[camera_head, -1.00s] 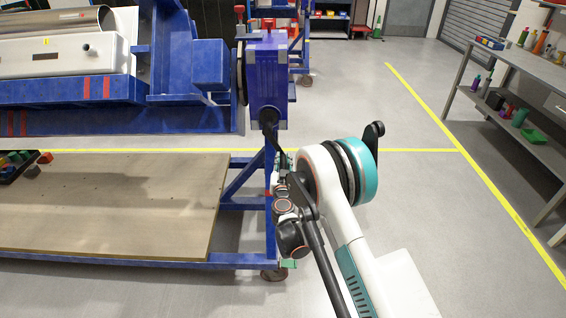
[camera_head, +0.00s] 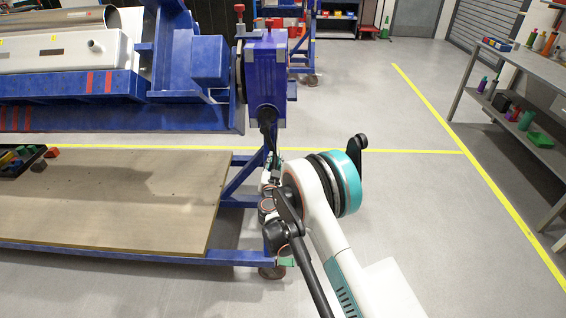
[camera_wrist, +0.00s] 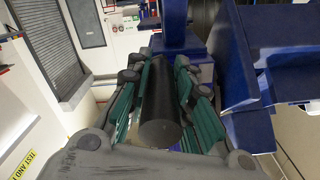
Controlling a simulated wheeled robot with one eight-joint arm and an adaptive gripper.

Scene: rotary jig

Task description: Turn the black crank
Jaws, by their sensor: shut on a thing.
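The black crank (camera_head: 267,121) is on the near face of the blue gearbox (camera_head: 266,82) at the end of the jig. Its arm hangs downward, and its lower end is hard to make out behind my arm. In the wrist view the black cylindrical crank handle (camera_wrist: 160,104) lies lengthwise between the green-padded fingers of my gripper (camera_wrist: 157,100). The fingers are shut on it, one on each side. In the head view the gripper is small and mostly hidden by my own arm links, just below the crank.
The blue jig frame (camera_head: 120,118) carries a white part (camera_head: 60,55) at the left. A wooden board (camera_head: 110,200) lies on the lower frame, with a black tray (camera_head: 20,163) at its left. A grey workbench (camera_head: 545,72) stands at the right. The floor between is clear.

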